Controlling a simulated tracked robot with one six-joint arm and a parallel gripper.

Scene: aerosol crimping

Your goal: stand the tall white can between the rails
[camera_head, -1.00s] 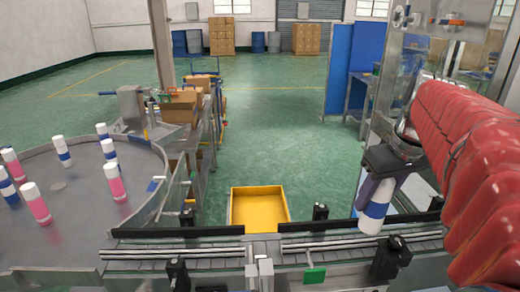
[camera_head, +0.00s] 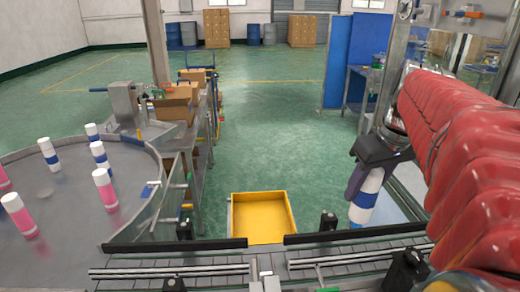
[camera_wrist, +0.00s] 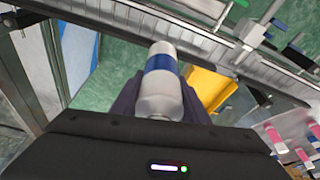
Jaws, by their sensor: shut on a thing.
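A tall white can with a blue band (camera_head: 367,196) is held in my gripper (camera_head: 368,178) at the right of the head view. It hangs a little tilted, beyond the right part of the conveyor. The wrist view shows the can (camera_wrist: 161,88) between the two dark fingers, and the gripper is shut on it. The rails (camera_head: 355,235) run along the conveyor (camera_head: 180,270) at the bottom of the head view. The gap between the can and the rails cannot be judged exactly.
A yellow bin (camera_head: 264,216) stands behind the conveyor's middle. A round grey table (camera_head: 75,215) with several pink and blue-banded cans is at the left. Black clamps (camera_head: 404,270) stick up along the conveyor. A metal frame (camera_head: 395,85) stands at the right.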

